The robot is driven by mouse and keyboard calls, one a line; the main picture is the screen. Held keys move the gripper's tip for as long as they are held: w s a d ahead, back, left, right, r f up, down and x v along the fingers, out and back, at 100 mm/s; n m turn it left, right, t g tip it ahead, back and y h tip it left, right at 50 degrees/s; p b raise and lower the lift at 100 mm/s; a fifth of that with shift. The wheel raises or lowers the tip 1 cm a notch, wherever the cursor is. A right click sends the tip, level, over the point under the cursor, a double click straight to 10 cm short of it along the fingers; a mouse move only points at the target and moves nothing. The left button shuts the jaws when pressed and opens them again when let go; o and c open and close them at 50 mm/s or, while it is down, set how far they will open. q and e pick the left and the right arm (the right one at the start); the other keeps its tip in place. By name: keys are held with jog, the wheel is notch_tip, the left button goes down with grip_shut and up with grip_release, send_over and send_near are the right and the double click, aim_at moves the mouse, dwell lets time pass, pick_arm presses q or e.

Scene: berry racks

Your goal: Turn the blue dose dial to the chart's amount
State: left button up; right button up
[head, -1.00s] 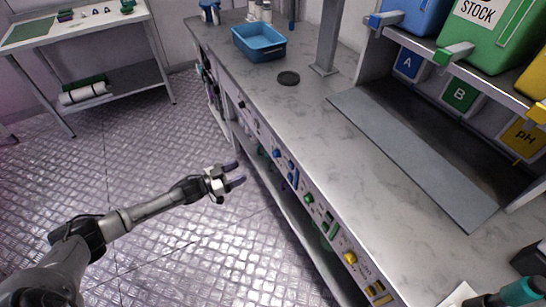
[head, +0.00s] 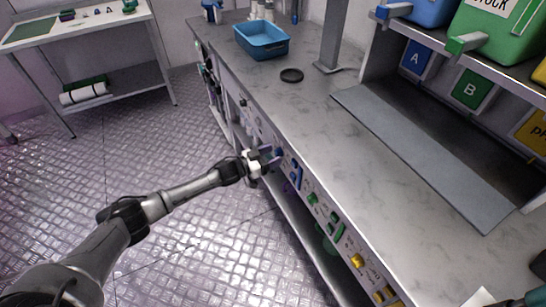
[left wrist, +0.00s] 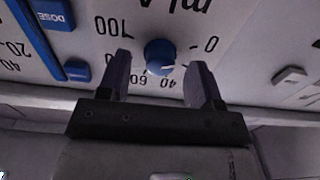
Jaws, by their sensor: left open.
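The blue dose dial (left wrist: 160,55) is a round knob on the bench's front panel, with a white pointer mark toward the lower right. Its printed scale appears upside down in the left wrist view, with 0 at the right and 100 at the left. My left gripper (left wrist: 160,64) is open, one finger on each side of the dial, with gaps visible. In the head view, my left gripper (head: 270,159) is at the panel beside the dial (head: 279,152). The chart cannot be made out.
A blue DOSE button (left wrist: 77,70) is left of the dial in the wrist view. Green and yellow controls (head: 357,261) run further along the panel. The bench top (head: 330,125) holds a blue tray (head: 262,54) and a dark disc (head: 291,75). Open floor lies to the left.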

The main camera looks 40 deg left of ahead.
pick_arm(q)
jog(key=shift+w+d, duration=0.15)
jog(key=shift+w, duration=0.2)
jog(key=shift+c, duration=0.2)
jog(key=c, duration=0.9)
jog(key=shift+m, duration=0.3)
jog(key=shift+m+p, duration=0.95)
jog(key=shift+m, duration=3.15)
